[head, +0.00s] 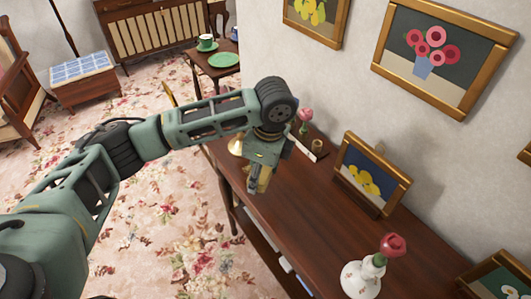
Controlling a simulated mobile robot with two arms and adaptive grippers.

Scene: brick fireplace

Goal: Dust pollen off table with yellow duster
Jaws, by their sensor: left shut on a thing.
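A long dark wooden table (310,222) runs along the wall at the right. My left gripper (258,178) reaches in from the left and points down over the table's far left part. It is shut on a yellow thing (266,179), seemingly the yellow duster, which is mostly hidden by the gripper. I cannot tell whether it touches the tabletop. No pollen can be made out on the table. My right gripper is out of view.
A white vase with a pink flower (362,276) and a framed lemon picture (373,174) stand on the table. A small brown pot (317,146) and another pink flower (305,116) are farther back. The table's middle is clear.

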